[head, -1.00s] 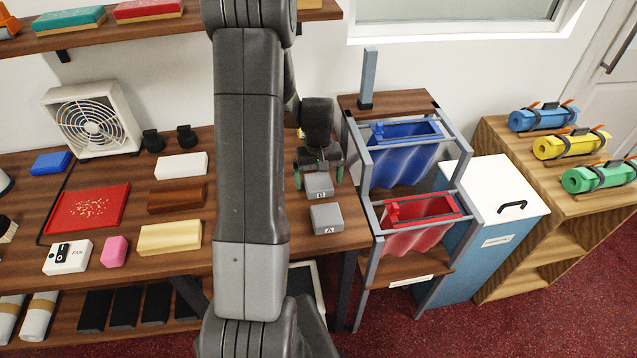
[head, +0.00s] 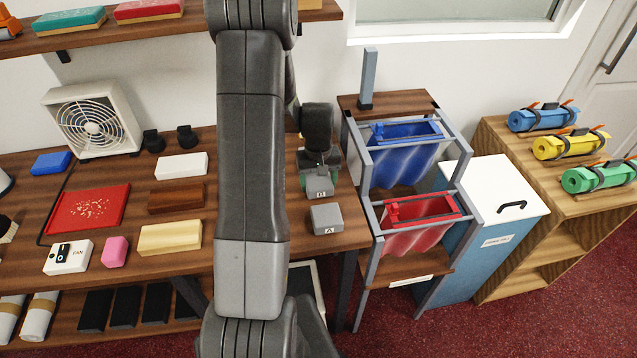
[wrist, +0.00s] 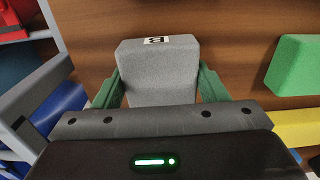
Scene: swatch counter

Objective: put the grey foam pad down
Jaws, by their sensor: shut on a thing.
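The grey foam pad marked B (head: 318,187) is at the right part of the wooden counter (head: 350,236). It also shows in the wrist view (wrist: 158,72), with its label at the far edge. My gripper (head: 319,181) is shut on this pad, with a green finger (wrist: 112,90) against each side. The pad is on the counter or very close above it; I cannot tell which. A second grey pad marked A (head: 326,218) lies just in front of it, apart from it.
A rack with a blue cloth (head: 405,160) and a red cloth (head: 420,228) stands right of the counter. A green block (wrist: 295,66) and a yellow block (wrist: 300,130) lie right of the held pad in the wrist view. A fan (head: 92,118) stands at the back left.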

